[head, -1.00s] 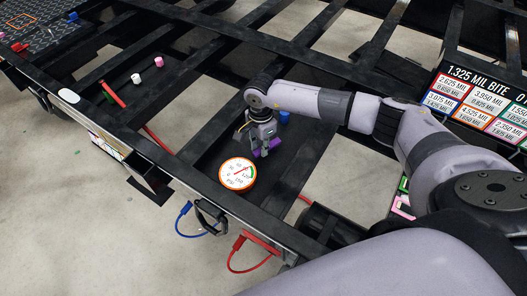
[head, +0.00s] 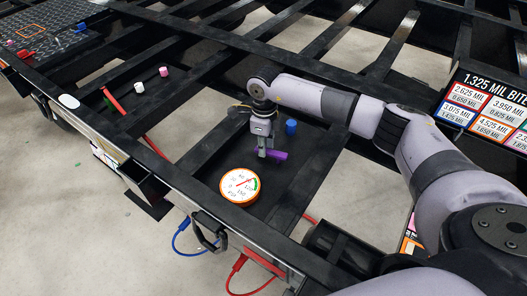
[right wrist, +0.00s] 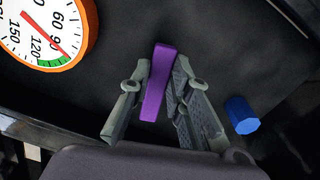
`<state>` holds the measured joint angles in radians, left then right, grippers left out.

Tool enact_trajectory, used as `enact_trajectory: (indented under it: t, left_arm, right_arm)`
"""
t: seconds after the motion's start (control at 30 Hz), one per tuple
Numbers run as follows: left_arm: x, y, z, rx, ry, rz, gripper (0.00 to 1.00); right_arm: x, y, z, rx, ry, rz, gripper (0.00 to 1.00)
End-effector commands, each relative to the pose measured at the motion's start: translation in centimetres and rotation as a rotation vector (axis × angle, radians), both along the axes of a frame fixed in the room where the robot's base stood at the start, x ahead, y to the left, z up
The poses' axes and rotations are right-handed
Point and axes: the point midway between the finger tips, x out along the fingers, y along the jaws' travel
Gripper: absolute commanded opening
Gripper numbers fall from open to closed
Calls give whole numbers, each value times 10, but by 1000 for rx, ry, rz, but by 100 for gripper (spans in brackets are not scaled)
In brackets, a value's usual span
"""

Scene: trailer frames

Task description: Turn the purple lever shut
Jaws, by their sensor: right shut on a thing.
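The purple lever (head: 278,155) sits on a black plate of the trailer frame, just behind the round gauge. My right gripper (head: 265,153) reaches down from above and is shut on the lever. In the right wrist view the purple lever (right wrist: 157,82) stands between the two fingers of the right gripper (right wrist: 160,92). The lever's lower part and pivot are hidden. My left gripper is not in view.
An orange-rimmed pressure gauge (head: 239,186) lies close in front of the lever. A blue knob (head: 291,127) stands close behind it. A red lever (head: 115,102) and white and pink knobs are farther left. Blue and red hoses hang at the front rail.

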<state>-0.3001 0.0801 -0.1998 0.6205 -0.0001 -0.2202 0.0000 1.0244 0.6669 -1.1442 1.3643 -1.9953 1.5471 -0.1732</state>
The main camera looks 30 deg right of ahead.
Motion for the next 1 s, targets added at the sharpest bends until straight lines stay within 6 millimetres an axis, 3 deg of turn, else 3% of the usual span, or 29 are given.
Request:
enact_trajectory:
  t: [0.4, 1.0]
  left_arm:
    - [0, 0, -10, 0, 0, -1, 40]
    - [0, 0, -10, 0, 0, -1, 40]
  right_arm:
    - [8, -9, 1, -1, -3, -224, 0]
    - [9, -11, 2, 0, -4, -272, 0]
